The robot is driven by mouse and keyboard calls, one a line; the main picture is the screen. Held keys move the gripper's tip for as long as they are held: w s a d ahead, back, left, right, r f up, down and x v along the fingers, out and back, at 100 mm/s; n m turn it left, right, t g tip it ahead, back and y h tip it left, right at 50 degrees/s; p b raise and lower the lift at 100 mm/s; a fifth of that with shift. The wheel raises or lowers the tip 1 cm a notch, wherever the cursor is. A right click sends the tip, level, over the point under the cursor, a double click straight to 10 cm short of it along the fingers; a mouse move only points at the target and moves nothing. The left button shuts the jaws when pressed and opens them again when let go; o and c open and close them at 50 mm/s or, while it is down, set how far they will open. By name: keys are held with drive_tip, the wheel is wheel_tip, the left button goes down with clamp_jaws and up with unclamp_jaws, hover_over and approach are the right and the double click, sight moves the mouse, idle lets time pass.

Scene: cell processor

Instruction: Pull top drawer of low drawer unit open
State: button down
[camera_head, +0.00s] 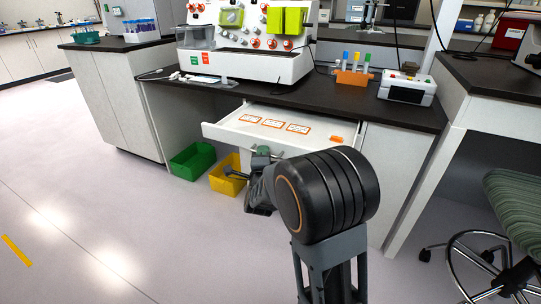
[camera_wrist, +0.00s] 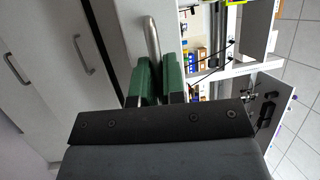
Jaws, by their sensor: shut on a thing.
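The top drawer (camera_head: 234,138) of the low drawer unit (camera_head: 387,160) stands pulled out from under the dark counter, its inside visible from above. Several flat orange-edged cards and a small orange item lie in it. My gripper (camera_head: 262,151) is at the drawer's front, low and near its middle. In the wrist view, the green fingers of my gripper (camera_wrist: 158,80) are shut on the metal bar handle (camera_wrist: 152,42), which rises between them. The handle is hidden behind my gripper and arm in the head view.
A green bin (camera_head: 192,160) and a yellow bin (camera_head: 228,176) stand on the floor left of my gripper. A green stool (camera_head: 515,200) stands at the right. A white machine (camera_head: 245,62) and an orange tube rack (camera_head: 352,77) are on the counter.

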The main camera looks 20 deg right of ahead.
drive_tip(key=shift+s+a+b, duration=0.35)
drive_tip(key=shift+s+a, duration=0.7)
drive_tip(key=shift+a, duration=0.1)
drive_tip(key=c, duration=1.5)
unclamp_jaws()
drive_tip(key=shift+a, duration=0.1)
